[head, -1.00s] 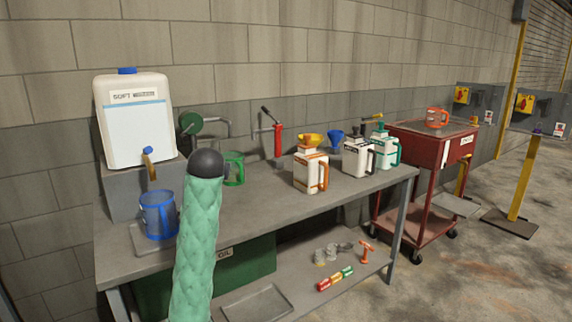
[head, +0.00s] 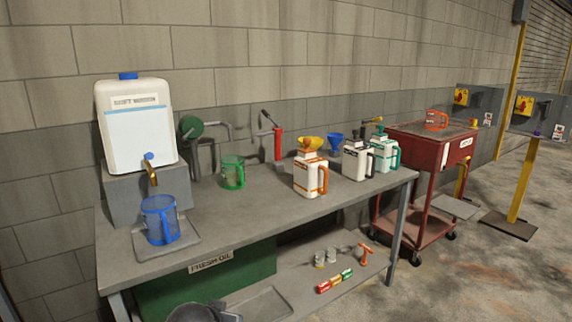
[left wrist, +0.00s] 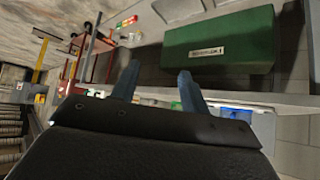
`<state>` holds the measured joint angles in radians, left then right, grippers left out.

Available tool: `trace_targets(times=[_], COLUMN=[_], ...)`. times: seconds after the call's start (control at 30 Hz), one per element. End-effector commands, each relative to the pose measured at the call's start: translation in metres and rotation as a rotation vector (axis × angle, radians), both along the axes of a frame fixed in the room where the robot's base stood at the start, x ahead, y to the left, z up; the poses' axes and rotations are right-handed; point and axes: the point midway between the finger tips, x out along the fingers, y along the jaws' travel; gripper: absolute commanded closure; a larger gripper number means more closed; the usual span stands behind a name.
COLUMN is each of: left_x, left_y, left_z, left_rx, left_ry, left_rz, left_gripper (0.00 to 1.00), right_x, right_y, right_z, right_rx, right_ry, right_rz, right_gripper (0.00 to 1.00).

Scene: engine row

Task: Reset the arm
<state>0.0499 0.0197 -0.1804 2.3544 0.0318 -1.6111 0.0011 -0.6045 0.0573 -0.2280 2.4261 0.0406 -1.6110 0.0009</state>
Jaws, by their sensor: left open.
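My left gripper (left wrist: 158,72) shows in the left wrist view with its two blue fingers apart and nothing between them. In that turned view the workbench (left wrist: 240,99) and the green box (left wrist: 218,47) under it lie beyond the fingers. In the head view only a dark rounded part, likely of my left arm, shows at the bottom edge, below the bench front. The left fingers cannot be made out there. My right gripper is in neither view.
On the bench (head: 262,205) stand a blue jug (head: 160,222), a white tank (head: 137,128), a green jug (head: 232,174) and several oil jugs (head: 310,176). The green box (head: 205,280) is below. A red cart (head: 425,165) is right; floor (head: 460,285) is clear.

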Motion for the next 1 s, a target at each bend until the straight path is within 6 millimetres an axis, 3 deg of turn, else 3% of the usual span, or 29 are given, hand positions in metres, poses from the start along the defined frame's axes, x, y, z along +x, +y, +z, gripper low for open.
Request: trace_targets(times=[0.03, 0.47, 0.7, 0.9, 1.0], left_x=[-0.017, -0.142, -0.219, -0.278, -0.298], left_y=[-0.001, -0.007, -0.008, -0.006, -0.006], left_z=[-0.012, -0.106, -0.161, -0.192, -0.201], left_rx=[-0.002, -0.004, 0.000, 0.001, 0.001], left_ry=[0.026, 0.249, 0.409, 0.521, 0.556], left_rz=[-0.007, -0.036, -0.043, -0.045, -0.044], left_gripper=[0.55, 0.55, 0.55, 0.55, 0.55], right_x=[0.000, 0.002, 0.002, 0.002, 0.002], right_y=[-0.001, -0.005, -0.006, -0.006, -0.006], right_z=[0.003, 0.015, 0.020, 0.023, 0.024], right_rx=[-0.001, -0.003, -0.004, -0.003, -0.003], right_ry=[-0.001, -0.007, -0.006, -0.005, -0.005], right_rz=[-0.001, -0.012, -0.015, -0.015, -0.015], right_gripper=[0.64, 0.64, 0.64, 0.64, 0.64])
